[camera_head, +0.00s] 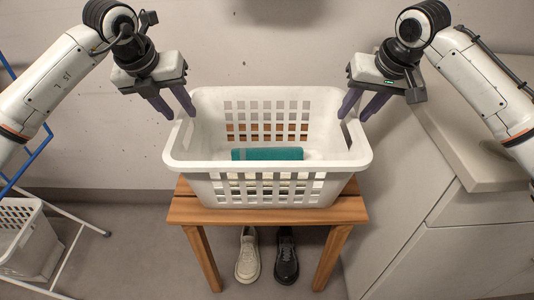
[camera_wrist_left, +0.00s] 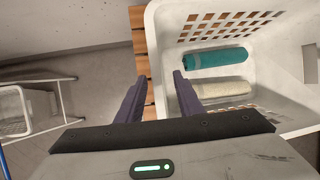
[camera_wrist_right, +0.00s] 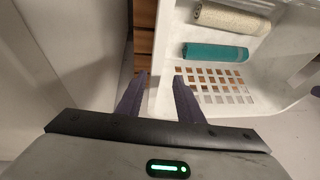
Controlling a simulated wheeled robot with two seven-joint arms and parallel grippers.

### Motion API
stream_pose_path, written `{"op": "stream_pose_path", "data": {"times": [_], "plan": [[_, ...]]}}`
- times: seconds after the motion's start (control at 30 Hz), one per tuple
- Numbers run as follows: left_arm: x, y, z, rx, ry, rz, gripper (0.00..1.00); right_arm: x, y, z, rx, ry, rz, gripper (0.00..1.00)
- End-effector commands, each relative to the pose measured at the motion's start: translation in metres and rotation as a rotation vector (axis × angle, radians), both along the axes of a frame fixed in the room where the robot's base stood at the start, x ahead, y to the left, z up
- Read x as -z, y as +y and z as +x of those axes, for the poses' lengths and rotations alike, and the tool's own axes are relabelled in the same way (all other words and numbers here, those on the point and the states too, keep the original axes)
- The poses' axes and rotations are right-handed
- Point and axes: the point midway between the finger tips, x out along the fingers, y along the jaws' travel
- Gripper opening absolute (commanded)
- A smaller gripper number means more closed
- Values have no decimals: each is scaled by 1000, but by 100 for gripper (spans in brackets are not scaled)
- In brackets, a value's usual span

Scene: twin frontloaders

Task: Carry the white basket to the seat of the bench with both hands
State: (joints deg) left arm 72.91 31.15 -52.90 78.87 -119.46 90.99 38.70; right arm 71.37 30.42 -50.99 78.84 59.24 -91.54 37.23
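The white basket (camera_head: 268,171) sits upright on the seat of the wooden bench (camera_head: 198,214). A teal rolled towel (camera_head: 267,154) lies inside, and a cream rolled towel (camera_wrist_left: 222,89) shows beside it in the left wrist view. My left gripper (camera_head: 181,116) is open at the basket's left side, and my right gripper (camera_head: 353,118) is open at its right side. In both wrist views the spread fingers lie on either side of a basket side wall, one inside and one outside. Neither gripper is closed on the rim, and contact cannot be told.
One light shoe (camera_head: 248,256) and one dark shoe (camera_head: 285,257) stand under the bench. A blue and white rack (camera_head: 65,258) with a smaller white basket (camera_head: 30,243) stands at the left. A pale cabinet (camera_head: 450,250) closes in the right side. A wall stands behind the bench.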

Motion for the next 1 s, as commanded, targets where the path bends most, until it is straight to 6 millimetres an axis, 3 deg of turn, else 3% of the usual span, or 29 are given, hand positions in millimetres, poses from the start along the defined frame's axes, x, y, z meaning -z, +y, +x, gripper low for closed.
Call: {"op": "stream_pose_path", "data": {"times": [0.03, 1.0], "plan": [[-19, 0, 0, 0, 0, 0, 33, -20, 0, 0, 0, -1, 0, 33], [-187, 0, 0, 0, 0, 0, 33, -188, -1, 0, 1, -2, 0, 33]]}}
